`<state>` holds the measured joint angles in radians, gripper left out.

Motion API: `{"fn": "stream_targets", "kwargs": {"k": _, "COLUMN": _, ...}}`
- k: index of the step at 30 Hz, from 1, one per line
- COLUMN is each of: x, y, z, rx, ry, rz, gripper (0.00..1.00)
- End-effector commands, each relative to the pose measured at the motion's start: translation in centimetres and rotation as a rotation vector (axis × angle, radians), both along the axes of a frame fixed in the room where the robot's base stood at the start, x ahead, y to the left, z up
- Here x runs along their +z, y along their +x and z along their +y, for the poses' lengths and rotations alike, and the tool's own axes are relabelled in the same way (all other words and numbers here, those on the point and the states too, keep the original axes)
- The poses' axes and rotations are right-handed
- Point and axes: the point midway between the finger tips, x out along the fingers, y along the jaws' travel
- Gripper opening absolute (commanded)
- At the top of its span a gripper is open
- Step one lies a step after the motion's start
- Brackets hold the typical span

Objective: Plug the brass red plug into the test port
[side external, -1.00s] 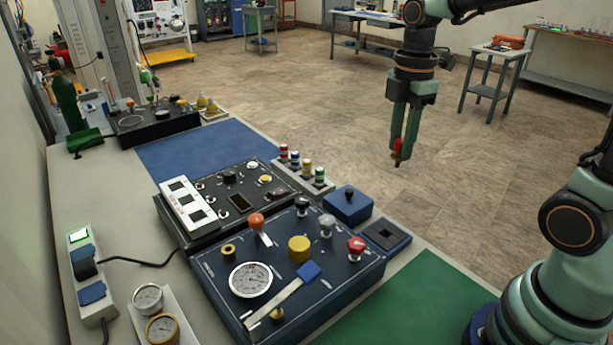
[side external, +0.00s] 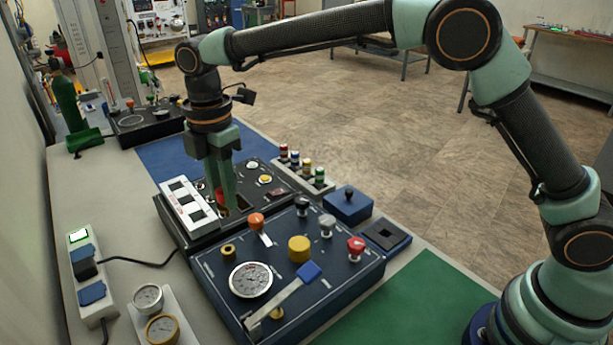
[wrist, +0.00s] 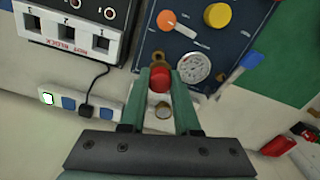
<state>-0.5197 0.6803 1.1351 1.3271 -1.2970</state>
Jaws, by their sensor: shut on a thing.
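My gripper (side external: 224,207) is shut on the red plug (side external: 220,197), over the black panel near its white block. In the wrist view, the red plug (wrist: 159,80) sits between the green fingers. A brass shape (wrist: 158,57) shows just beyond it; I cannot tell whether that is the plug's end or a fitting behind it. A brass ring fitting (side external: 229,250) is on the blue panel (side external: 345,275), beside the orange knob and gauge. I cannot read which fitting is the test port. The plug's lower end is hidden in the side view.
An orange knob (side external: 257,221), yellow knob (side external: 299,248) and gauge (side external: 250,279) stand on the blue panel. The white block (side external: 187,206) has square openings. A rack of coloured plugs (side external: 305,170) stands behind. A power strip (side external: 90,280) is at left. The green mat (side external: 400,300) is clear.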

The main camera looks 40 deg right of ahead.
Motion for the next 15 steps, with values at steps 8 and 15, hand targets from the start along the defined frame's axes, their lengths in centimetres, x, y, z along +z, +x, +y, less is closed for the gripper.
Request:
{"fn": "stream_targets", "kwargs": {"k": 8, "x": -0.38, "y": -0.13, "z": 1.33, "rx": 0.017, "ry": 0.0, "rz": -0.001, "gripper": 0.0}}
{"fn": "stream_targets", "kwargs": {"k": 15, "x": -0.44, "y": -0.12, "z": 1.29, "rx": 0.016, "ry": 0.0, "rz": -0.001, "gripper": 0.0}}
